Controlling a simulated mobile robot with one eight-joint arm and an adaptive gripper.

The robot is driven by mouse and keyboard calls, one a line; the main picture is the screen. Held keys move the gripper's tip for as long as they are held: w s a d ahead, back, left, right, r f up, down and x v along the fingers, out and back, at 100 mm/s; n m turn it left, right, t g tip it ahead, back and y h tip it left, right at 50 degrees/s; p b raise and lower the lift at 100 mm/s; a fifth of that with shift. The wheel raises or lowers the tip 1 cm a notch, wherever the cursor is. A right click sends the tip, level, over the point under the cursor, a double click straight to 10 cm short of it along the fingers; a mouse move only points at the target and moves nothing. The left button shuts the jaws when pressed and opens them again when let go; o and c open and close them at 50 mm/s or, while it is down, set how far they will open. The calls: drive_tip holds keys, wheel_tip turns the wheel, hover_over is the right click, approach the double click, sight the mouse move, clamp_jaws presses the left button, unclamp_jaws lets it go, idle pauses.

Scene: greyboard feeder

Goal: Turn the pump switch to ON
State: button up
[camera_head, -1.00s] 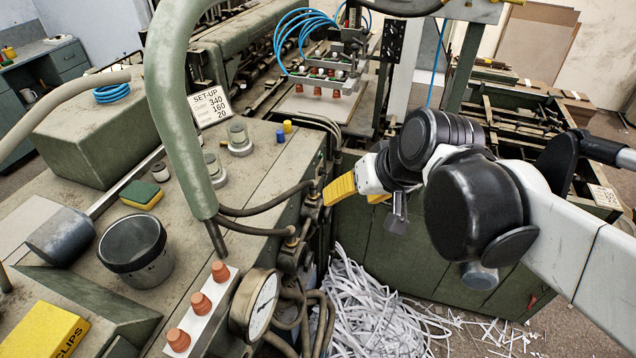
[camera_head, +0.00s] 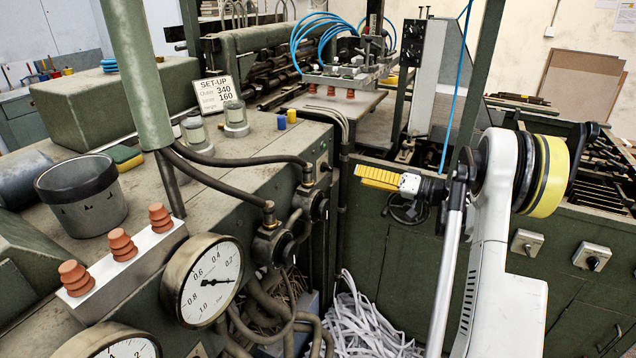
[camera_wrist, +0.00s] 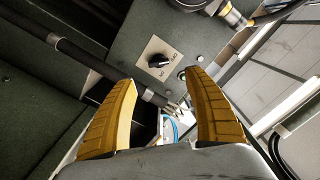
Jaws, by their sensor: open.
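A black rotary knob on a pale square plate (camera_wrist: 158,61) shows in the wrist view, on a green panel just beyond the fingertips. Its markings are too small to read, so I cannot tell its setting. My gripper (camera_wrist: 162,80) is open and empty, with a yellow finger on each side below the knob and apart from it. In the head view my gripper (camera_head: 378,178) points left toward the green machine's end face, where a small panel with a green spot (camera_head: 322,163) shows; its knob is not clear there.
Black hoses and fittings (camera_head: 270,240) and pressure gauges (camera_head: 205,282) stand out from the machine left of my gripper. Two other rotary switches (camera_head: 527,242) (camera_head: 592,256) are on the green cabinet at right. Paper strips (camera_head: 365,325) lie on the floor between.

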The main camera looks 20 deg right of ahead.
sight(331, 168)
drive_tip(key=b+x, duration=0.3)
drive_tip(key=x, duration=0.7)
drive_tip(key=shift+w+a, duration=0.1)
drive_tip(key=shift+w, duration=0.2)
drive_tip(key=c, duration=1.2)
